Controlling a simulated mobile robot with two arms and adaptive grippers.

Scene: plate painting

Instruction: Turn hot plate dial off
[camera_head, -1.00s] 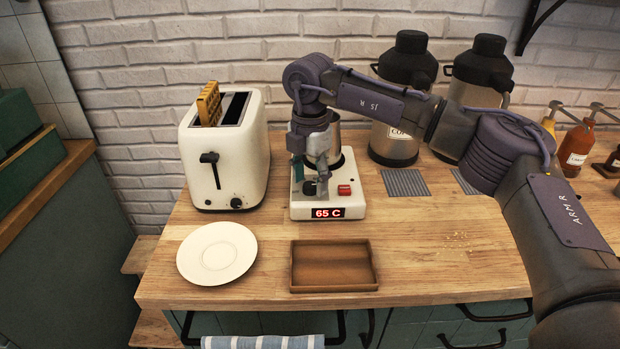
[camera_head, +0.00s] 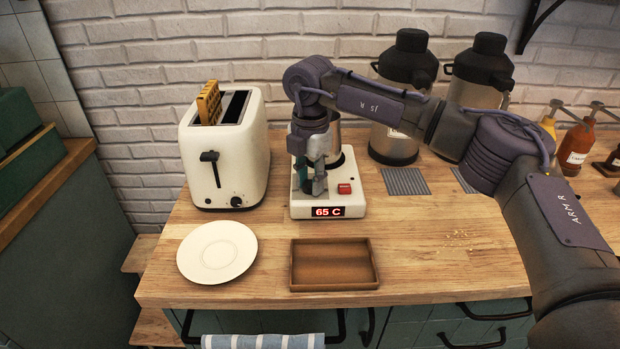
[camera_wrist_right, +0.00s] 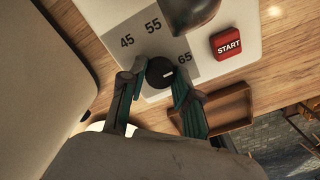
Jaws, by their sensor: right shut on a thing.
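The white hot plate (camera_head: 352,172) stands on the counter, its red display reading 65 C. Its black dial (camera_wrist_right: 160,73) shows in the right wrist view, beside the printed numbers 45, 55 and 65. A red START button (camera_wrist_right: 226,43) sits to the right of the dial. My right gripper (camera_wrist_right: 161,76) has one finger on each side of the dial and is shut on it. In the head view my right gripper (camera_head: 311,186) points down at the front left of the hot plate and hides the dial. My left gripper is not in view.
A metal pot (camera_head: 335,142) stands on the hot plate behind my gripper. A cream toaster (camera_head: 232,160) is close on the left. A white plate (camera_head: 217,252) and a wooden tray (camera_head: 334,285) lie in front. Steel flasks (camera_head: 393,143) stand at the back right.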

